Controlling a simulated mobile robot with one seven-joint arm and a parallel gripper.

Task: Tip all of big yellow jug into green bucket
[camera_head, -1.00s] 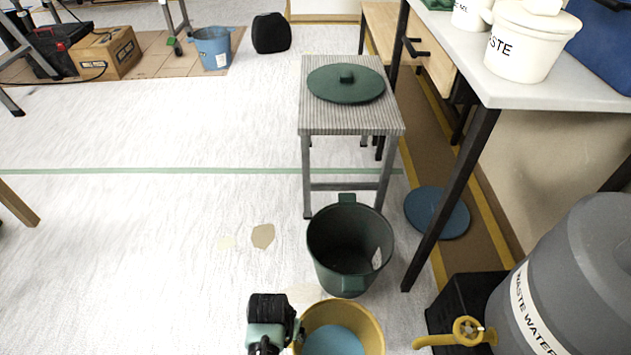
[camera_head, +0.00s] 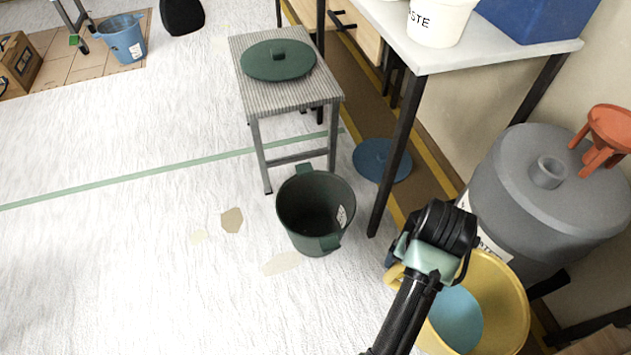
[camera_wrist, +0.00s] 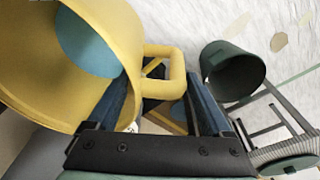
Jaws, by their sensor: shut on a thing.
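The big yellow jug (camera_head: 513,310) holds a blue liquid (camera_head: 455,318) and is at the lower right of the head view. My gripper (camera_head: 408,258) is shut on the jug's handle at its left side. In the wrist view the jug (camera_wrist: 115,30) fills the upper left, and its handle (camera_wrist: 178,75) passes between my blue fingers (camera_wrist: 155,100). The dark green bucket (camera_head: 316,212) stands on the floor, upright and open, left of and beyond the jug. It also shows in the wrist view (camera_wrist: 232,70). Its inside looks dark and I see no liquid in it.
A striped stool (camera_head: 285,95) with a green lid (camera_head: 278,60) stands behind the bucket. A table leg (camera_head: 397,155) rises between bucket and grey waste-water barrel (camera_head: 545,190). A blue lid (camera_head: 382,160) lies under the table. The floor left of the bucket is mostly clear.

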